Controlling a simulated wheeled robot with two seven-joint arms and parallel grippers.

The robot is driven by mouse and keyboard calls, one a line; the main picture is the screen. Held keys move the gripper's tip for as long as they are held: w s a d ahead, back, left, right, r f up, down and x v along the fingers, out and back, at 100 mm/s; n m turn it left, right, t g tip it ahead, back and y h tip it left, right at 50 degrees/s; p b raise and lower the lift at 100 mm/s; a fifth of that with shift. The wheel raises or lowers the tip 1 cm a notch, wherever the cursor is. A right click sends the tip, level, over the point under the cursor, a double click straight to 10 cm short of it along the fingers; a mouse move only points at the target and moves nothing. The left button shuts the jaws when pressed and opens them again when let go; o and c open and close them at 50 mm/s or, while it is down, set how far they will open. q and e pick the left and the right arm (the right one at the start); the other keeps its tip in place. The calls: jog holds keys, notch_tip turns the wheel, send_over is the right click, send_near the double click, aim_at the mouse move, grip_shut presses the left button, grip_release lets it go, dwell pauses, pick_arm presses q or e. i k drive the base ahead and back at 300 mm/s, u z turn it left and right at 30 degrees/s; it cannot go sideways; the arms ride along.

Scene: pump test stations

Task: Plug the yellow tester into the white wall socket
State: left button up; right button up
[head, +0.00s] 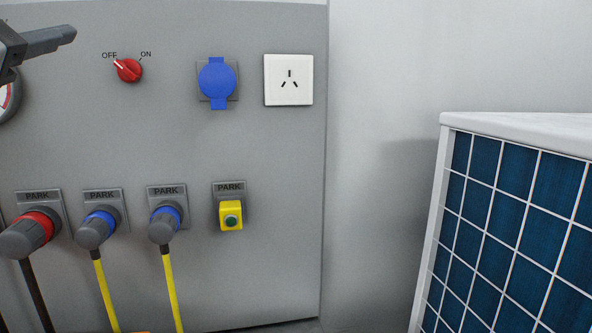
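The yellow tester (230,210) is a small box with a round green and dark face. It sits at the rightmost PARK holder (229,188) on the grey panel. The white wall socket (289,79) is a square plate with three slots, above and to the right of the tester, near the panel's right edge. My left gripper (50,40) shows only in part at the top left corner, well away from both. Its opening cannot be made out. My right gripper is not in view.
A blue covered socket (217,80) and a red OFF/ON knob (129,70) are left of the white socket. Capped plugs with cables (162,226) fill the other PARK holders. A blue-tiled block with a white top (520,190) stands at the right.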

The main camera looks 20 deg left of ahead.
aim_at(231, 212)
jog(key=k, duration=1.5)
